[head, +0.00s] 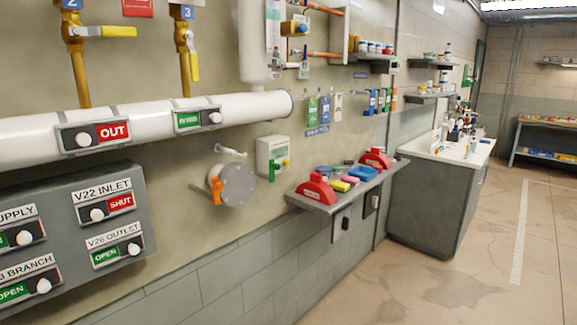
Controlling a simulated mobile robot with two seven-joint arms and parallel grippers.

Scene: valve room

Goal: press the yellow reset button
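I cannot make out a yellow reset button for certain in the head view. Yellow things that show are a lever (119,31) on valve 2, a lever (195,67) on valve 3, and a small yellow item (340,185) among coloured items on a wall shelf. A small box with a blue round part (295,28) sits on the wall by the white cylinder, its details too small to tell. Neither of my grippers is in view.
A grey panel (150,215) with labelled sliders stands at left under a white pipe (245,107). A grey wall shelf (312,199) with red items juts out mid-wall. A grey cabinet (425,210) stands beyond. The floor (480,270) at right is clear.

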